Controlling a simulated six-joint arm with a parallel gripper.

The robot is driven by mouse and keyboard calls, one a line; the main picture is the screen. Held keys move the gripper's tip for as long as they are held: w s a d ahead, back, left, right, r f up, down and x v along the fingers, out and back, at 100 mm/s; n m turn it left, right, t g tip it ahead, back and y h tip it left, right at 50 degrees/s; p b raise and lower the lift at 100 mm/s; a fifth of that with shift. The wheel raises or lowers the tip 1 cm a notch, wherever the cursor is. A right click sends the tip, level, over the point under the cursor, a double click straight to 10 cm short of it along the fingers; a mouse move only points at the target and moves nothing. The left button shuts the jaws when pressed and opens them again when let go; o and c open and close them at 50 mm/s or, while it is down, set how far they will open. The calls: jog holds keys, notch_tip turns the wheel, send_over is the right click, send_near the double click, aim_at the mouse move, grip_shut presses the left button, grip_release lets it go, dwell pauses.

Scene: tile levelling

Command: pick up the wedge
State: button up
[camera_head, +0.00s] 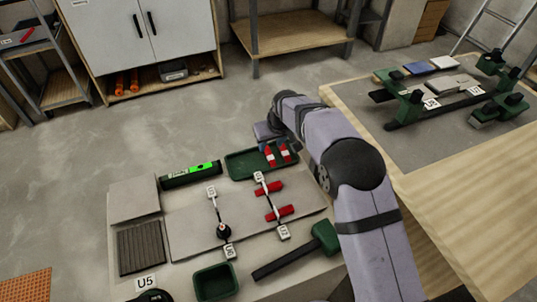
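Two red wedges lie by the right-hand labelled strip on the grey tiles: an upper one (270,188) and a lower one (280,212). My arm comes in from the lower right, bends, and reaches toward the back of this tray. My gripper (268,131) is at the arm's far end, small and partly hidden by the arm. Its fingers cannot be made out, nor anything held.
A green spirit level (190,174) lies left of the tray. A green-headed mallet (300,250) and a small green bin (215,282) are in front. A dark ribbed pad (141,248) is at left. A wooden table (440,180) with green tools stands right.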

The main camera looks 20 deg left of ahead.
aim_at(268, 151)
jog(key=shift+x, duration=2.6)
grip_shut()
